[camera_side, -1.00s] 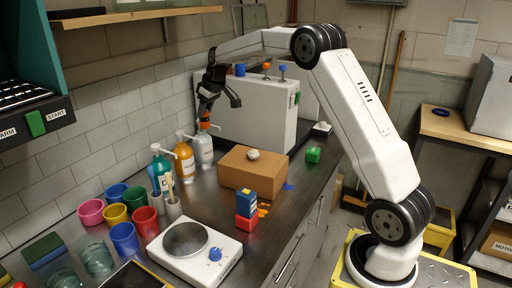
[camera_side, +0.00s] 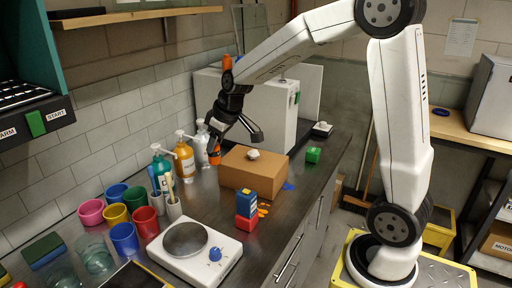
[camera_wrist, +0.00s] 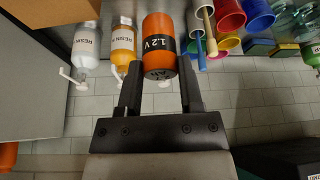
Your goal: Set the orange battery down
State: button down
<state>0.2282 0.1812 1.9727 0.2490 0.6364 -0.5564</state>
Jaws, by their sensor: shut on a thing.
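The orange battery (camera_wrist: 159,28) is a cylinder with a black band marked "1.2 V" in the wrist view. My gripper (camera_wrist: 158,78) is shut on it, a finger on each side of its near end. In the side view my gripper (camera_side: 213,148) points down just left of the cardboard box, by the pump bottles. A small orange part of the battery (camera_side: 214,158) shows below the fingers there. The rest is hidden, and I cannot tell if it touches the bench.
Pump bottles (camera_side: 184,160) stand behind and left of my gripper. The cardboard box (camera_side: 236,176) is at right, with a blue-and-red stack (camera_side: 246,208) in front. Coloured cups (camera_side: 124,238) and a white scale (camera_side: 213,262) are nearer.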

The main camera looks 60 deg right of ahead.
jog(key=s+d+f+m+h, duration=0.1)
jog(key=s+d+m, duration=0.3)
jog(key=s+d, duration=0.5)
jog(key=s+d+f+m+h, duration=0.2)
jog(key=s+d, duration=0.8)
jog(key=s, duration=0.5)
jog(key=shift+s+d+f+m+g, duration=0.25)
jog(key=shift+s+f+m, duration=0.2)
jog(key=shift+m, duration=0.65)
jog(key=shift+w, duration=0.1)
jog(key=w+d+f, duration=0.8)
jog(key=w+f, duration=0.1)
jog(key=w, duration=0.1)
jog(key=shift+d+f, duration=0.15)
jog(key=shift+d, duration=0.25)
